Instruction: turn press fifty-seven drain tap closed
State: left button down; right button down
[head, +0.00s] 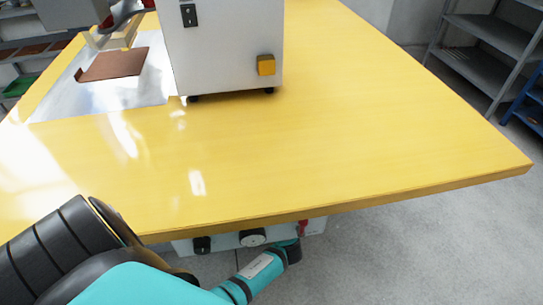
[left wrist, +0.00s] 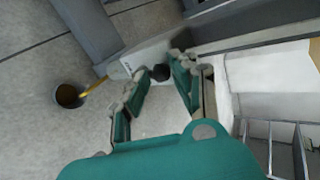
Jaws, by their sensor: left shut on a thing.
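My left gripper (left wrist: 160,68) shows in the left wrist view, with its teal fingers and grey pads on either side of a round black knob (left wrist: 160,73). The fingers are closed on this knob, which I take to be the drain tap; no marking on it is legible. The knob sits against a pale grey body. In the head view my left arm reaches below the table's front edge, and its gripper is hidden there. My right gripper is in neither view.
A yellow table (head: 330,140) carries a white press housing (head: 222,45). Below its front edge are a round gauge (head: 252,237), a black fitting (head: 202,245) and a red part (head: 304,227). A dark round vessel (left wrist: 68,95) stands near a thin yellow piece (left wrist: 95,87).

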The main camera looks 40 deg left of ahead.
pick_arm(q)
jog(key=shift+s+a+f, duration=0.1)
jog(key=shift+s+f, duration=0.05)
jog(key=c, duration=1)
grip_release()
jog(key=shift+c, duration=0.2)
jog(key=v, duration=1.2)
